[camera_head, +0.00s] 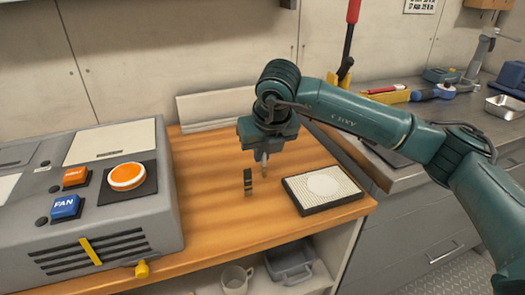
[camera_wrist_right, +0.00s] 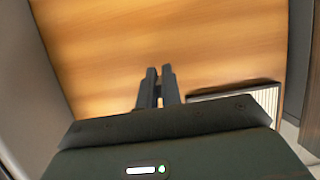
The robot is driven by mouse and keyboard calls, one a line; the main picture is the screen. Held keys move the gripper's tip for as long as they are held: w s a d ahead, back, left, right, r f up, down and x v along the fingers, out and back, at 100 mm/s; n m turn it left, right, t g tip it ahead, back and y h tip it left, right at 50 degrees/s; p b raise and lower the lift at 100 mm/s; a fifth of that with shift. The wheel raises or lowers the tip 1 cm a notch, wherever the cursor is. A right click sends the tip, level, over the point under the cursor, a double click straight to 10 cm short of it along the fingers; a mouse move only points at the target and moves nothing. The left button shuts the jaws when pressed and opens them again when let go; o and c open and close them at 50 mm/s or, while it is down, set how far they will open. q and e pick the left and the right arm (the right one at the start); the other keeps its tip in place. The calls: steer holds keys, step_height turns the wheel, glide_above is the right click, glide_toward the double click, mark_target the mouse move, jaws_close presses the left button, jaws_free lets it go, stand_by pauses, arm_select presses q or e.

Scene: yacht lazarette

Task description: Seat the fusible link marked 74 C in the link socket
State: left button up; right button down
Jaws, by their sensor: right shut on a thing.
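My right gripper (camera_head: 264,166) hangs over the wooden bench top, pointing down. In the wrist view its dark fingers (camera_wrist_right: 159,88) are close together with a narrow gap. They are shut on a small, slim, pale piece (camera_head: 264,165), mostly hidden; no 74 C mark is readable. A small dark upright piece with brass-coloured bands (camera_head: 248,182) shows just left of and below the gripper; I cannot tell whether it stands on the bench. I cannot pick out the link socket for certain. My left gripper is not in view.
A grey panel (camera_head: 155,218) with an orange round button (camera_head: 127,176) and a blue FAN button (camera_head: 65,207) stands left. A black-framed pad (camera_head: 322,188) lies right of the gripper. A mug (camera_head: 235,279) and grey bin (camera_head: 290,262) sit below.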

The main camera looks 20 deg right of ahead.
steer(key=c, duration=1.6)
jaws_free()
steer(key=shift+f, duration=0.1)
